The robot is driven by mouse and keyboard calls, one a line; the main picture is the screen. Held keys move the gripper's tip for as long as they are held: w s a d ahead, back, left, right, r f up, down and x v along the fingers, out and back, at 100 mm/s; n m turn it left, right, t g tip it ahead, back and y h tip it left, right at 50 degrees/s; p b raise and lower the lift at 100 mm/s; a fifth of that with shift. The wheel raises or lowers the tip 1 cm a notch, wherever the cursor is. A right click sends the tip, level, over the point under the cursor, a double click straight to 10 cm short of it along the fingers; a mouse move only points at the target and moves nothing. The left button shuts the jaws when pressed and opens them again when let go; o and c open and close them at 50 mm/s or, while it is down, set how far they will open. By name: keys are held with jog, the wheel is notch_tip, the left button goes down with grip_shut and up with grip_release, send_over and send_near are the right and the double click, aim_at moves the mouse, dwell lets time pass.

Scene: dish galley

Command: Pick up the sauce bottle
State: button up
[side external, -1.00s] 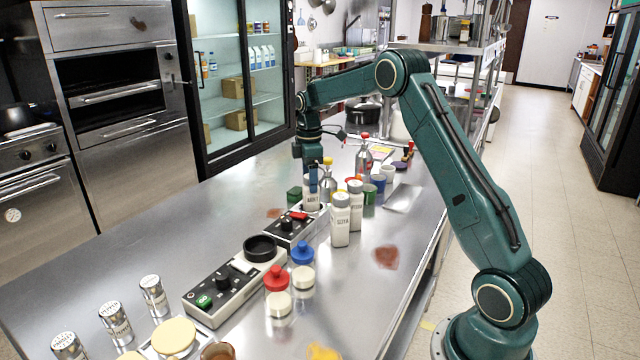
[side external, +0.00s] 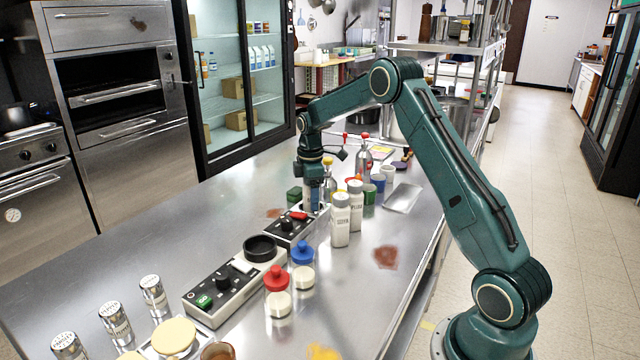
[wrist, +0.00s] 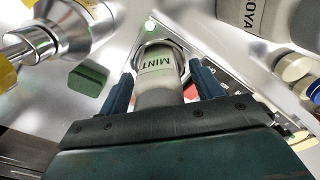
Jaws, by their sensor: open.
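A pale sauce bottle marked MINT (wrist: 158,88) lies between my gripper's two blue fingers in the wrist view, one on each side. My gripper (wrist: 162,74) is open around it, with a gap visible at the right finger. In the side view my gripper (side external: 315,197) points down over the bottle, largely hiding it, at the far end of a control box (side external: 291,228). Two more white labelled bottles, a front one (side external: 340,222) and one behind it (side external: 356,208), stand just right of my gripper. The front one's SOYA label shows in the wrist view.
Metal dispensers (side external: 364,160) and cups (side external: 378,183) stand behind and to the right. A green block (side external: 294,195) sits left of my gripper. Red- and blue-topped items (side external: 302,253) stand nearer the front. The left of the steel counter (side external: 150,250) is clear.

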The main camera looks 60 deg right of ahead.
jog(key=c, duration=1.3)
jog(key=shift+r, duration=0.15)
notch_tip(320, 180, up, 20)
dwell(0.6)
